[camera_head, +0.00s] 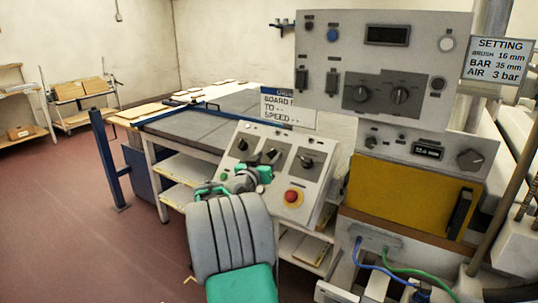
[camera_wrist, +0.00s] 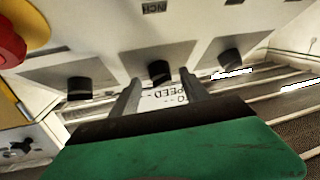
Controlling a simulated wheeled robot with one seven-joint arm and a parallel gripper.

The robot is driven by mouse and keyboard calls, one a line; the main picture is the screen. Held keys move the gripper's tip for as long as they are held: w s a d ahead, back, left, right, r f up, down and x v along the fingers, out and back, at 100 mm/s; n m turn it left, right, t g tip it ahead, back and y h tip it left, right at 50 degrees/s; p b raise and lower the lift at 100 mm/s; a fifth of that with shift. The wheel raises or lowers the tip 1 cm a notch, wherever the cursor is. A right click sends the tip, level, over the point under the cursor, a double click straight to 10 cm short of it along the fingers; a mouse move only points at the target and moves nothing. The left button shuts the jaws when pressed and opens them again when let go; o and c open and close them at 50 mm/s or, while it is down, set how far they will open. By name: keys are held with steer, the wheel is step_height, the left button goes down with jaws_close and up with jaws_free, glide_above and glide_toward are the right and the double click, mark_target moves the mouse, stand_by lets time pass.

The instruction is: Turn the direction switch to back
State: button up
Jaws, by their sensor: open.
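A sloped grey control panel (camera_head: 318,148) carries three black rotary switches: a left one (camera_head: 241,144), a middle one (camera_head: 271,153) and a right one (camera_head: 306,161). Their labels are too small to read, so I cannot tell which is the direction switch. My gripper (camera_head: 264,167) is open in front of the middle switch. In the wrist view, my gripper's fingers (camera_wrist: 160,88) stand either side of the middle switch (camera_wrist: 159,71), with gaps visible; I cannot tell whether they touch it. The other switches (camera_wrist: 79,88) (camera_wrist: 230,58) are outside the fingers.
A red emergency stop (camera_head: 292,196) sits low on the panel, right of my gripper. An upright grey panel (camera_head: 385,60) with knobs stands behind to the right, above a yellow panel (camera_head: 410,195). A long grey conveyor table (camera_head: 200,130) lies behind. The floor at left is clear.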

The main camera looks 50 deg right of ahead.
steer(key=shift+w+d, duration=0.25)
steer(key=shift+d, duration=0.4)
steer(key=shift+c, duration=0.4)
jaws_close()
